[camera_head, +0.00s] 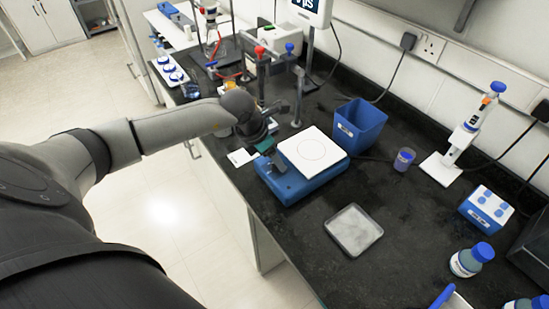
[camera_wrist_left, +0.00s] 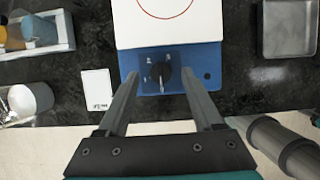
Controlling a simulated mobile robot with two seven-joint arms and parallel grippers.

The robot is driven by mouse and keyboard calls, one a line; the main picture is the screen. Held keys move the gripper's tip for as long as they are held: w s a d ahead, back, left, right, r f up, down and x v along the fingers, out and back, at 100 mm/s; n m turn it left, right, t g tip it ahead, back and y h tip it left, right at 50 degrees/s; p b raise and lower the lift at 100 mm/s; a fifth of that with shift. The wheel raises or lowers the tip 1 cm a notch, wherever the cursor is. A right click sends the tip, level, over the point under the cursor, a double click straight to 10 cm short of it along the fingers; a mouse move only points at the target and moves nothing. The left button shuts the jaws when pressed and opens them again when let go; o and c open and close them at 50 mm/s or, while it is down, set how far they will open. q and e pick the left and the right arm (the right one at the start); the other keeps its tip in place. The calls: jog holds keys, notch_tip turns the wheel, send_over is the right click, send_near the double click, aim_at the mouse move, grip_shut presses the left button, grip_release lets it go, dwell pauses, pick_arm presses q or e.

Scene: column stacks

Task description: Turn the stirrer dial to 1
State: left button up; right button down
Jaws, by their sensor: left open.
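The stirrer has a white square top plate with a thin circle (camera_head: 313,152) and a blue base (camera_head: 292,187). It stands on the dark bench in the head view. In the left wrist view the plate (camera_wrist_left: 165,22) is at the top. The black dial (camera_wrist_left: 161,77), with a pale pointer line towards the gripper, sits on the base's front panel. My left gripper (camera_wrist_left: 160,76) is open, its two fingers on either side of the dial in this view. Contact cannot be told. In the head view my left arm hides the dial.
A blue bin (camera_head: 359,127) stands behind the stirrer, and a shallow metal tray (camera_head: 353,230) lies to its right. A white card (camera_wrist_left: 97,89) lies left of the stirrer. A clamp stand and glassware crowd the far left. Bottles (camera_head: 471,260) stand at the right.

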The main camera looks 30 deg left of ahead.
pick_arm(q)
jog(key=shift+w+d+f, duration=0.1)
jog(key=shift+w+f, duration=0.15)
jog(key=shift+f, duration=0.4)
grip_shut()
